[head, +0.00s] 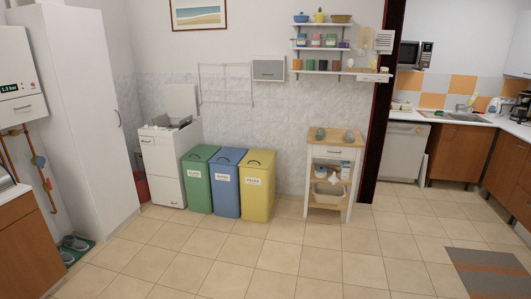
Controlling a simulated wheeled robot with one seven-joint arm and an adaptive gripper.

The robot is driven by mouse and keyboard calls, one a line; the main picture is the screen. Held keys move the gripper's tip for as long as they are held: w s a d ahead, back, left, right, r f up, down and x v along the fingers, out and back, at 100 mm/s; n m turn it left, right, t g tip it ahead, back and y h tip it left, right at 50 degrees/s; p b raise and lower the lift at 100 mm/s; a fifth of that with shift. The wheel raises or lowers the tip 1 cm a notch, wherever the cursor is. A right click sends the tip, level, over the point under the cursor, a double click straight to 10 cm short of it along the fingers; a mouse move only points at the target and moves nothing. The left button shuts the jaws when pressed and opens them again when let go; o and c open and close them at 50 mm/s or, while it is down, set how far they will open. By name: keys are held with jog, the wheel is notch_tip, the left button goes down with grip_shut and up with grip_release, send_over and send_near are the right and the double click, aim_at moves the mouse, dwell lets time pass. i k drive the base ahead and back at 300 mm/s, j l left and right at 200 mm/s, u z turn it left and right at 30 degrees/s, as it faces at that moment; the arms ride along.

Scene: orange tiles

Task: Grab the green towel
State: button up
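I cannot make out a green towel in the head view. The wall-mounted drying rack (226,84) hangs on the marbled wall and looks bare. My gripper is not in view. Green things that do show are a lidded green bin (197,181) at the middle left and a dark green mat (84,246) under a pair of shoes at the lower left.
A blue bin (227,185) and yellow bin (257,189) stand beside the green one. A white cart with a wooden top (337,133) stands right of them. A tall white cabinet (84,110) fills the left. The tiled floor (270,260) ahead is clear.

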aim_at(320, 132)
jog(key=i, duration=4.45)
jog(key=i+z, duration=0.15)
jog(key=i, duration=0.35)
jog(key=i+j+z, duration=0.1)
jog(key=i, duration=0.35)
jog(key=i+j+z, duration=0.15)
jog(key=i, duration=0.3)
